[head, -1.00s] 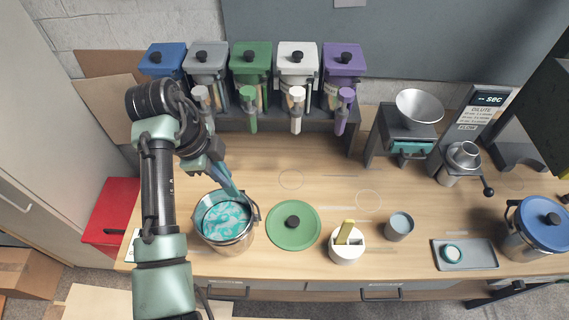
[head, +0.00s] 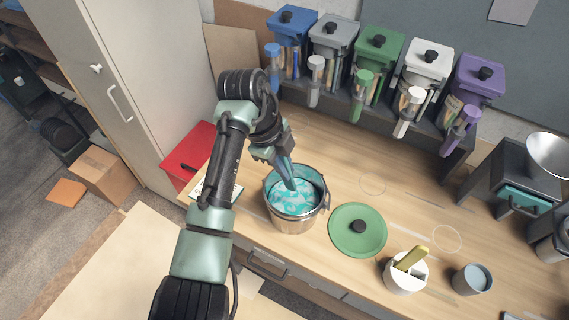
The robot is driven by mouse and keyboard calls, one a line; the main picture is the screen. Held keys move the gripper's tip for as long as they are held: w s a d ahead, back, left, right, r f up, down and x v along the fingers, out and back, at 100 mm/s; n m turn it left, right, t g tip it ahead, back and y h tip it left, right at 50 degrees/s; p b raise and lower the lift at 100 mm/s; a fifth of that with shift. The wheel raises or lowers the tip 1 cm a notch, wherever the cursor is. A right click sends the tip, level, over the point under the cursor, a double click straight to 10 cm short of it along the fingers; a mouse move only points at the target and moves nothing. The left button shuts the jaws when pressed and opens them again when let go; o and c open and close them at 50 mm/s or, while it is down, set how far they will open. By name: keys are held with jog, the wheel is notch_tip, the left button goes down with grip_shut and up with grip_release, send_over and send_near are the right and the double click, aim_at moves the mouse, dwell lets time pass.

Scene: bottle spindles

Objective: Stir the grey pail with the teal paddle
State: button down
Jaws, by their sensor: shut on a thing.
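The grey metal pail (head: 293,222) stands near the front edge of the bench and holds a white liquid swirled with teal (head: 296,199). My gripper (head: 279,158) is above the pail's back left rim, pointing down into it, and is shut on the teal paddle (head: 287,175). The paddle slants down into the pail, and its lower end is hidden in the liquid. The gripper's fingertips are small and partly hidden, so their exact hold is hard to see.
A green lid (head: 345,237) lies right of the pail. A white holder (head: 401,281) with a yellow piece and a grey cup (head: 472,279) stand further right. Colored dispensers, including a green one (head: 378,60), line the back. A red box (head: 190,152) is at left.

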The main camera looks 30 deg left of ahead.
jog(key=a+b+x, duration=0.1)
jog(key=b+x, duration=0.8)
jog(key=x, duration=0.3)
jog(key=shift+w+a+f+b, duration=0.2)
jog(key=shift+f+b, duration=0.1)
jog(key=shift+f, duration=0.25)
jog(key=shift+d, duration=0.15)
